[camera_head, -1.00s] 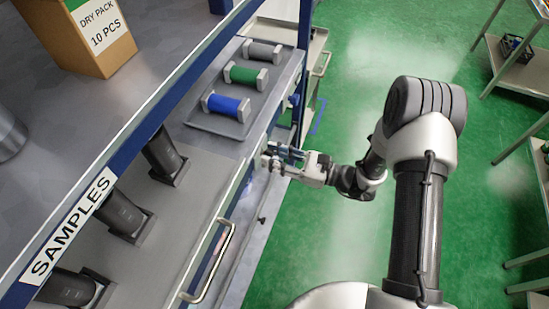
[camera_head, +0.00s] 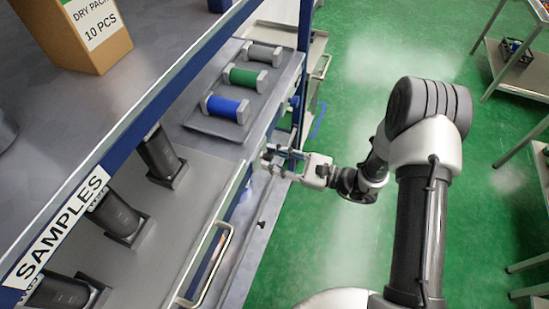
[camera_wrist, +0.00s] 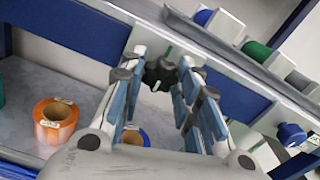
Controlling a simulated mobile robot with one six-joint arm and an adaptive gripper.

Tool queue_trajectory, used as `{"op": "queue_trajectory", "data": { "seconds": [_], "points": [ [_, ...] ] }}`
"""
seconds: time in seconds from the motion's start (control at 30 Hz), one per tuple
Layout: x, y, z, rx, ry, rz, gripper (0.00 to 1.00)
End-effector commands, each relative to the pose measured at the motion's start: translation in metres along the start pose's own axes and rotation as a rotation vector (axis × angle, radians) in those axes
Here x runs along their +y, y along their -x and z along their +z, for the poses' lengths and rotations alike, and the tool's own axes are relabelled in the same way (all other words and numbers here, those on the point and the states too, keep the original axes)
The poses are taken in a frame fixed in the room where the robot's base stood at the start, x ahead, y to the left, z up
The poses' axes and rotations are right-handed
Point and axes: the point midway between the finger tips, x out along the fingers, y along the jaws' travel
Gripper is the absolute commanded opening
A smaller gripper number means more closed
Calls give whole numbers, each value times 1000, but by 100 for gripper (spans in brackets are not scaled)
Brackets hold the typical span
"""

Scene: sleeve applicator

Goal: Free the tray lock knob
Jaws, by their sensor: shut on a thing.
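In the head view my gripper (camera_head: 270,160) reaches the bench front from the right, below the tray corner, and the knob is hidden there. The grey tray (camera_head: 215,125) holds a blue, a green and a grey roll on the bench top.
A blue knob (camera_head: 293,101) stands on the bench front; it also shows in the wrist view (camera_wrist: 290,134). A bar handle (camera_head: 212,268) juts from the front. An orange roll (camera_wrist: 57,118) lies on a lower shelf.

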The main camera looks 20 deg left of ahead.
Motion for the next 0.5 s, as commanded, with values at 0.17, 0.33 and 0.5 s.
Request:
{"op": "queue_trajectory", "data": {
  "seconds": [0.17,0.33,0.5],
  "points": [
    [0,0,0,0,1,0,38],
    [0,0,0,0,0,0,49],
    [0,0,0,0,0,0,50]
  ]
}}
